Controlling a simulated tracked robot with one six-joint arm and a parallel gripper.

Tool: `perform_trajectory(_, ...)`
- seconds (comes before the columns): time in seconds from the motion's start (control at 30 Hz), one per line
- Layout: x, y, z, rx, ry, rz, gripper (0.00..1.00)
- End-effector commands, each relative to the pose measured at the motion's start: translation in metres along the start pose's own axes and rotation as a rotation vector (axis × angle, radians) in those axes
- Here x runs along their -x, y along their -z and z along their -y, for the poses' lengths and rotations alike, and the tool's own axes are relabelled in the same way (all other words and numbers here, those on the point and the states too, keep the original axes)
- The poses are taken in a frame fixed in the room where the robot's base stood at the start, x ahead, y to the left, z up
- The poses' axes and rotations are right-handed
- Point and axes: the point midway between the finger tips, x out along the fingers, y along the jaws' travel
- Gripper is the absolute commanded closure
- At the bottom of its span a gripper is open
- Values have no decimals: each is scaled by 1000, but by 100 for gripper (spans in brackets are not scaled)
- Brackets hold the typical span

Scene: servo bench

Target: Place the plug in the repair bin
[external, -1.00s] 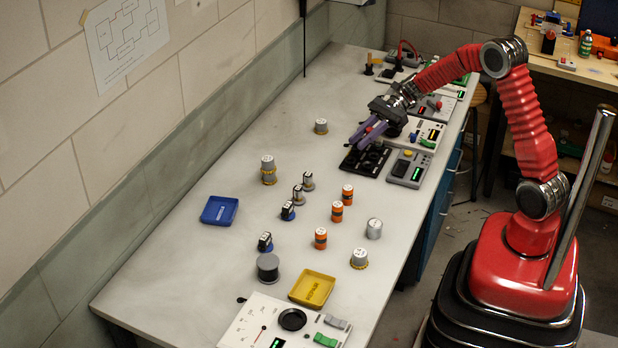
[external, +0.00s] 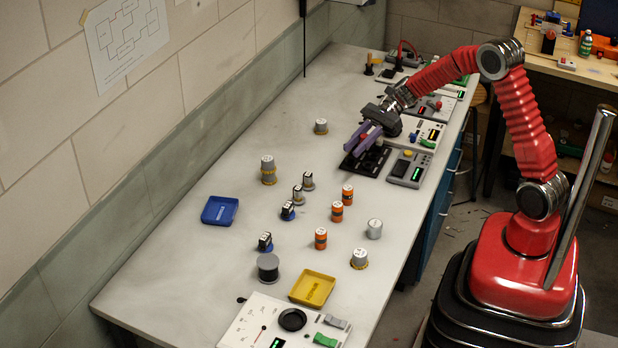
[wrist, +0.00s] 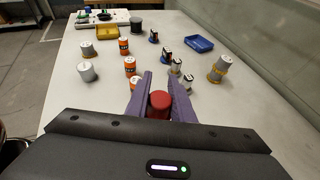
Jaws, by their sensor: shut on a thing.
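My gripper (external: 358,140) is over the black socket block (external: 352,168) in the external view, its purple fingers angled down to the left. In the wrist view its fingers (wrist: 159,92) are closed on a red, round-topped plug (wrist: 159,104). The plug's lower part is hidden between the fingers. A yellow tray (external: 313,288) lies near the front of the bench, and a blue tray (external: 220,210) lies nearer the wall. Both also show in the wrist view, yellow (wrist: 108,32) and blue (wrist: 199,44). Their labels are too small to read, so I cannot tell which is the repair bin.
Several orange cylinders (external: 337,211), grey cylinders (external: 374,228) and small black-and-white parts (external: 288,211) stand between my gripper and the trays. A grey-and-yellow stack (external: 268,170) stands near the wall. A grey device (external: 410,169) sits beside the socket block.

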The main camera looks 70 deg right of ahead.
Motion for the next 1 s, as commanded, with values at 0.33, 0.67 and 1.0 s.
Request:
perform_trajectory(0.33,-93,-32,-44,68,-176,-5,100)
perform_trajectory(0.67,-175,-61,-96,136,-329,-8,100)
perform_trajectory(1.0,-251,-89,-161,205,-478,-12,100)
